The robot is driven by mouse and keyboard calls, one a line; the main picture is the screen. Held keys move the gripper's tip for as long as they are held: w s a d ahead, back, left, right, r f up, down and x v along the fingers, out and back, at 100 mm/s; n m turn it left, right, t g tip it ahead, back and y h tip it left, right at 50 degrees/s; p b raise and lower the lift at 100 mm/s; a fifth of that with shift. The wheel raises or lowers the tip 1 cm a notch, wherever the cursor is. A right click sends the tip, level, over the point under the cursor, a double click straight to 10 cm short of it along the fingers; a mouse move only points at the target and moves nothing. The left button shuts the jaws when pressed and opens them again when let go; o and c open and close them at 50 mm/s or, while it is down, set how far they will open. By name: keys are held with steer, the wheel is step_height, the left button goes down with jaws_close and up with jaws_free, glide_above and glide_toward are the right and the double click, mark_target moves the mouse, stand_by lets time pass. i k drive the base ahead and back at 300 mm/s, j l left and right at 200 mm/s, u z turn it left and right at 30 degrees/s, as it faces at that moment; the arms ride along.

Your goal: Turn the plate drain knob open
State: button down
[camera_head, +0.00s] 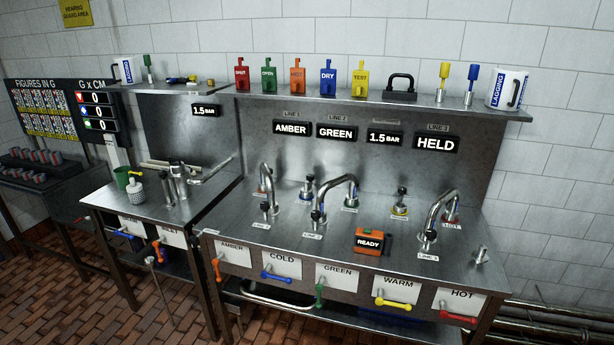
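No label that I can read says plate drain, so I cannot tell which knob it is. The main steel bench (330,235) has a row of lever handles on its front: an orange one (217,268) under AMBER, a blue one (276,277) under COLD, a green one (319,292) under GREEN, a yellow one (392,304) under WARM and a red one (458,317) under HOT. The smaller left bench (150,212) has a blue lever (125,236) and an orange lever (158,250) below small white labels too small to read. My gripper is not in view.
Several curved taps (338,183) rise from the main bench, with an orange READY box (372,241) among them. The shelf (420,102) above holds coloured tags and a white LAGGING mug (507,90). A brick floor (120,310) lies in front at left. Pipes (560,318) run low at right.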

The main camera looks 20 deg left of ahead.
mark_target(194, 242)
steer(key=j+u, duration=0.1)
steer(key=u, duration=0.35)
steer(key=i+j+u, duration=0.1)
steer(key=u, duration=0.3)
steer(key=i+j+u, duration=0.35)
steer(key=i, duration=0.5)
steer(key=i+u, duration=0.3)
steer(key=i, duration=0.55)
steer(key=k+j+z, duration=0.15)
steer(key=j, duration=0.2)
steer(key=k+j+z, duration=0.15)
steer(key=k+j, duration=0.1)
steer(key=j, duration=0.05)
